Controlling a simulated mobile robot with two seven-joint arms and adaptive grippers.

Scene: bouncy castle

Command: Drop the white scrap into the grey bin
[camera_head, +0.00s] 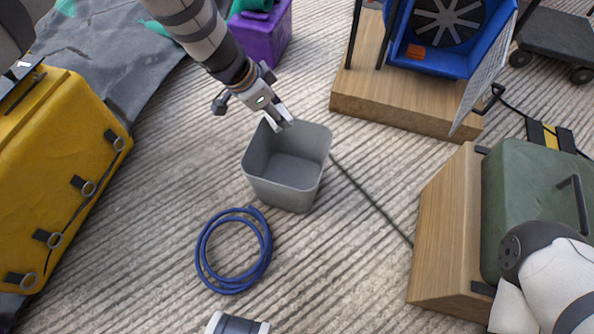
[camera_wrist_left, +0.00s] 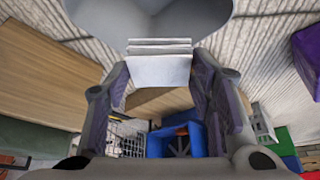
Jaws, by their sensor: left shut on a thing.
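My left gripper (camera_head: 278,118) is above the back rim of the grey bin (camera_head: 286,193), pointing down toward its opening. In the left wrist view, the gripper (camera_wrist_left: 163,88) is shut on the white scrap (camera_wrist_left: 160,70), a small pale folded piece held between the two fingertips. The bin's grey wall (camera_wrist_left: 105,17) shows at the top of that view, just beyond the scrap. The bin stands upright on the floor, and the part of its inside that I see is empty. My right arm shows at the lower right of the head view, but its gripper does not show.
A coiled blue hose (camera_head: 204,262) lies in front of the bin. A yellow case (camera_head: 62,150) is at the left and a purple crate (camera_head: 268,38) behind. A blue blower (camera_head: 432,62) on a wooden block (camera_head: 395,108) and a green case (camera_head: 520,190) stand at the right.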

